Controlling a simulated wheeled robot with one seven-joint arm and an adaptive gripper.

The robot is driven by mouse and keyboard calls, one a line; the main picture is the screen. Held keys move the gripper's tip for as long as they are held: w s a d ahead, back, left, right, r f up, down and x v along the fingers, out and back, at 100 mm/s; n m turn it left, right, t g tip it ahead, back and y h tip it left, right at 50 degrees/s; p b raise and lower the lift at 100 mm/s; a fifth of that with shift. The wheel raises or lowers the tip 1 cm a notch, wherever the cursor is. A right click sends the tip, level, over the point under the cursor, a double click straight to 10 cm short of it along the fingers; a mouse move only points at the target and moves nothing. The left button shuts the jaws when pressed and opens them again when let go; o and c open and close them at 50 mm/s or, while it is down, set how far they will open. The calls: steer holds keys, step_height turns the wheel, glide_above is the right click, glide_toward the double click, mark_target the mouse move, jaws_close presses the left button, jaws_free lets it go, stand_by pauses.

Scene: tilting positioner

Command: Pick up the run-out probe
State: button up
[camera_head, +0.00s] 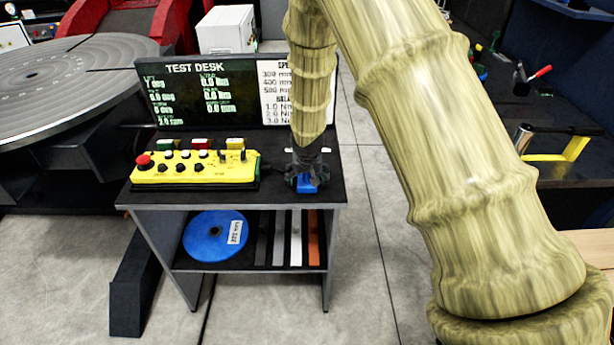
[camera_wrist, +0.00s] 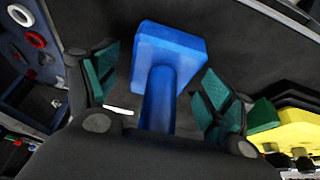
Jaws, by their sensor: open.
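A blue piece, which I take to be the run-out probe, has a square block and a round stem in the wrist view (camera_wrist: 170,48). In the head view it is a small blue shape (camera_head: 307,184) at the right front of the test desk top. My gripper (camera_head: 306,168) is over it, pointing down. In the wrist view my gripper (camera_wrist: 160,88) is open, with one green-padded finger on each side of the blue piece. A gap shows on both sides near the block. The stem's near end is hidden by the gripper body.
A yellow control box (camera_head: 195,170) with a red button stands on the desk (camera_head: 270,193), left of my gripper. A display board (camera_head: 235,92) rises behind. A blue disc (camera_head: 214,236) and several upright plates are on the shelf below. A dark bench (camera_head: 570,170) is at right.

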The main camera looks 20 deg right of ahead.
steer(key=c, duration=1.6)
